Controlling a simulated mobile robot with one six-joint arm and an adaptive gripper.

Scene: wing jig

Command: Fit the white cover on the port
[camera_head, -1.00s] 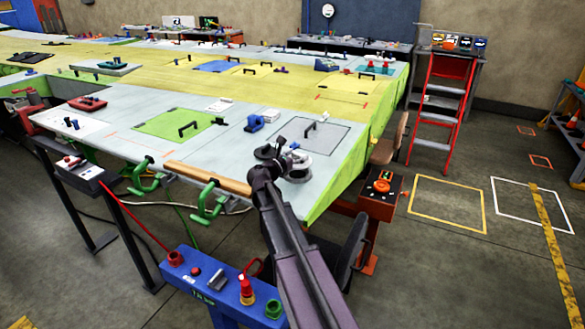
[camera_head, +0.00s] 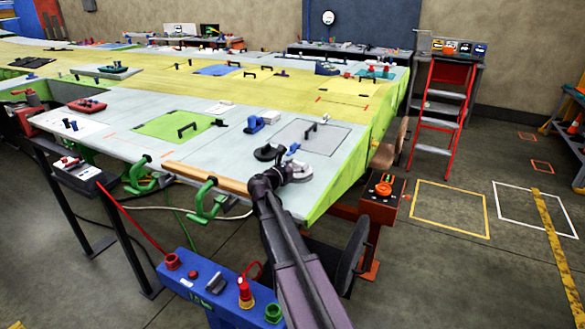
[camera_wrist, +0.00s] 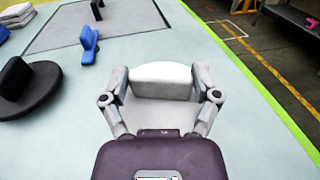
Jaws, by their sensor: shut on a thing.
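The white cover (camera_wrist: 160,82) is a pale disc with a raised bar grip, in the middle of the wrist view. My gripper (camera_wrist: 161,96) is shut on its bar, one finger on each side. In the head view my gripper (camera_head: 286,176) is at the table's near right corner, with the pale cover (camera_head: 301,173) partly hidden behind it. The cover is low over the grey surface; I cannot tell whether it touches. The port is not visible; whether it is under the cover cannot be told.
A black round cover with a bar (camera_wrist: 30,87) lies left of the white one. A blue clamp-like part (camera_wrist: 88,45) stands beyond it, by a grey panel (camera_head: 312,136). The table's green edge (camera_wrist: 250,75) runs close on the right, with open floor beyond.

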